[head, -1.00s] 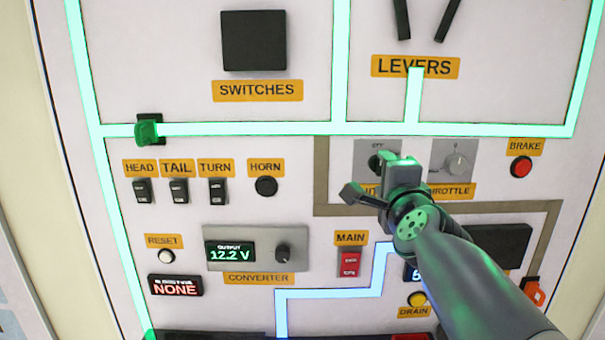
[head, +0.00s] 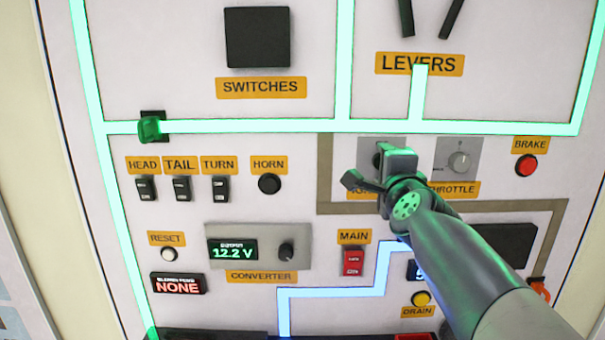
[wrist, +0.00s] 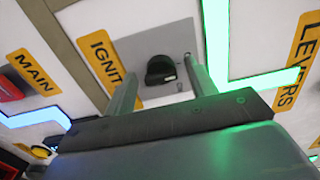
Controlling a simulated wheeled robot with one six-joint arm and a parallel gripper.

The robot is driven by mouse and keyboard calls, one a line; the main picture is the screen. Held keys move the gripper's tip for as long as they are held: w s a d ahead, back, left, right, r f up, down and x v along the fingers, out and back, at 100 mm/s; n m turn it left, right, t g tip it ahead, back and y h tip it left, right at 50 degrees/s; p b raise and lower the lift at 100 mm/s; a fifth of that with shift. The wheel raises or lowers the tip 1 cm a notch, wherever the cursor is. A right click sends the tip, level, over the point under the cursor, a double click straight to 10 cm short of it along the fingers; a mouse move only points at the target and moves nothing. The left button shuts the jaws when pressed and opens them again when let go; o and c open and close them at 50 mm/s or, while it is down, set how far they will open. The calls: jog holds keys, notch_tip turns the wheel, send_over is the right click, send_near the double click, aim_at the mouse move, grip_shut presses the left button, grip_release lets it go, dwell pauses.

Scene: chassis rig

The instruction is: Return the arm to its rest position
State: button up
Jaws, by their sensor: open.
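My gripper (head: 372,168) is in front of the panel at the ignition knob, which it mostly hides in the head view. In the wrist view my gripper (wrist: 163,85) shows two fingers spread apart, with the black ignition knob (wrist: 162,69) between and beyond them. The fingers do not touch the knob there, and nothing is held. My arm (head: 445,245) reaches in from the lower right of the head view.
The throttle knob (head: 459,161) is just right of my gripper. The red main switch (head: 353,262) and the converter (head: 258,247) are below left. The brake button (head: 526,166) is farther right. Two black levers (head: 452,18) are above.

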jog(key=s+p, duration=0.3)
jog(key=s, duration=0.7)
jog(key=w+b, duration=0.4)
jog(key=w, duration=0.7)
jog(key=shift+s+r+m+p, duration=0.1)
jog(key=shift+s+m+p, duration=0.2)
jog(key=shift+s+m, duration=1.2)
jog(key=shift+s+f+m+p, duration=0.1)
jog(key=shift+s+m+p, duration=0.25)
jog(key=shift+m, duration=2.2)
jog(key=shift+s+r+m+p, duration=0.1)
jog(key=shift+s+m+p, duration=0.15)
jog(key=shift+s+m, duration=1.25)
jog(key=shift+w+m, duration=0.55)
